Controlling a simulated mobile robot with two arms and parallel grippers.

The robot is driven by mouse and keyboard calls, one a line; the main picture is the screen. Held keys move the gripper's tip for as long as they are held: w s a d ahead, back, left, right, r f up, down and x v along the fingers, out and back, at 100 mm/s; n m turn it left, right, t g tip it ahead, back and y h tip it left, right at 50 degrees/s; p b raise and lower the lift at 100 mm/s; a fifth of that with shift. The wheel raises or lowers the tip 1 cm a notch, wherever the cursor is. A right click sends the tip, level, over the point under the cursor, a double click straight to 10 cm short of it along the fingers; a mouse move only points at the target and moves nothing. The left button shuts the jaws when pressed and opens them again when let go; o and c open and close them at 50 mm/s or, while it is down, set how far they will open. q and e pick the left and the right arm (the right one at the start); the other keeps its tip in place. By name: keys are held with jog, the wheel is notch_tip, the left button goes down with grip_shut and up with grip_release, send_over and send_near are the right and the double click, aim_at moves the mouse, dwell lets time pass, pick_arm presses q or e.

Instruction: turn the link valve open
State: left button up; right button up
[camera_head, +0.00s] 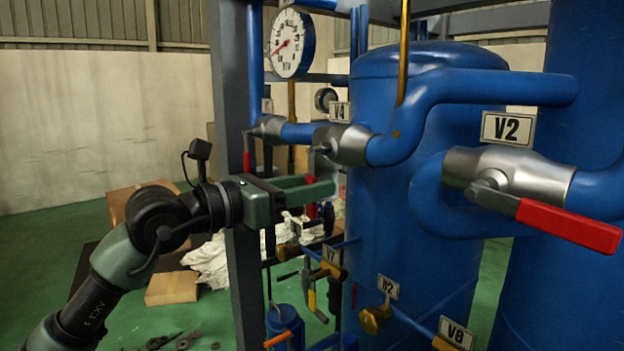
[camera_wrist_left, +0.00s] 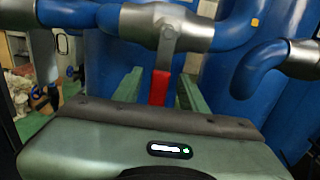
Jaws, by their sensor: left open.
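No label names the link valve. The silver valve body by the V4 plate (camera_head: 343,145) sits on a blue pipe, its lever hanging down toward my left gripper (camera_head: 322,187). In the left wrist view a silver valve (camera_wrist_left: 170,22) has a red handle (camera_wrist_left: 160,87) pointing down. It lies between the two green fingers of my left gripper (camera_wrist_left: 160,80), which is open with gaps on both sides. In the head view the fingers mostly hide this handle. The V2 valve (camera_head: 510,172) has a red handle (camera_head: 568,224) slanting down to the right. My right gripper is not in view.
A smaller silver valve (camera_head: 270,128) with a red handle hanging down is left of V4. A pressure gauge (camera_head: 291,43) is above. Blue tanks (camera_head: 410,190) stand close behind. Brass valves (camera_head: 376,318) lie below. A dark post (camera_head: 238,200) stands beside my gripper.

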pick_arm(q)
jog(key=shift+w+d, duration=0.25)
grip_shut()
dwell(1.4)
